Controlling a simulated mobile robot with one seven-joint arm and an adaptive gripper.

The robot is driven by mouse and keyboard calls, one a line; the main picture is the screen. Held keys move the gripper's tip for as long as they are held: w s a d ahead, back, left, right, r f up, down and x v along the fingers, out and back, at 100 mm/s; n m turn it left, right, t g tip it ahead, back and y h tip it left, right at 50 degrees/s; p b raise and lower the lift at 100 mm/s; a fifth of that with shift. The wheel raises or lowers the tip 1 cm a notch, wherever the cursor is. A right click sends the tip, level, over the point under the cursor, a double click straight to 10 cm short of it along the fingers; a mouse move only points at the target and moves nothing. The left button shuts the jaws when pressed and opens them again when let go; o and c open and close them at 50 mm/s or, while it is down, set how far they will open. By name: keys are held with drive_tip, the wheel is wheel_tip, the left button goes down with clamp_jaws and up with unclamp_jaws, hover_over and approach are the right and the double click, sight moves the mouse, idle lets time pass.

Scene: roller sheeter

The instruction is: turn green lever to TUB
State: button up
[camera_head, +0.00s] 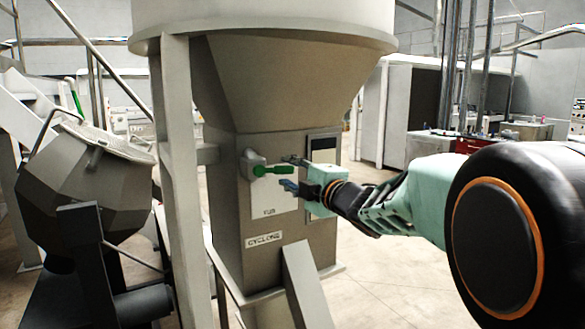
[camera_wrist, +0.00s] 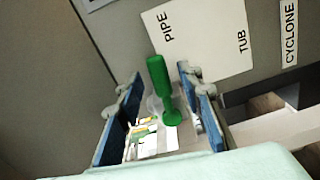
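The green lever (camera_head: 273,170) is on the front of the grey machine box under the hopper and points right, roughly level. In the wrist view the green lever (camera_wrist: 158,80) points up the picture, its end near the word PIPE on the white label plate (camera_wrist: 205,40). TUB is printed at the plate's other side, closer to the CYCLONE sign (camera_wrist: 290,35). My gripper (camera_head: 290,174) is open at the lever's free end. In the wrist view my gripper (camera_wrist: 160,75) has one blue-padded finger on each side of the lever, with gaps showing.
A support post (camera_head: 180,170) of the hopper frame stands left of the lever. A dark tilted drum (camera_head: 85,185) is farther left. A slanted plate (camera_head: 305,285) rises before the box's base. Floor right of the box is open.

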drive_tip(key=shift+x, duration=1.35)
clamp_jaws()
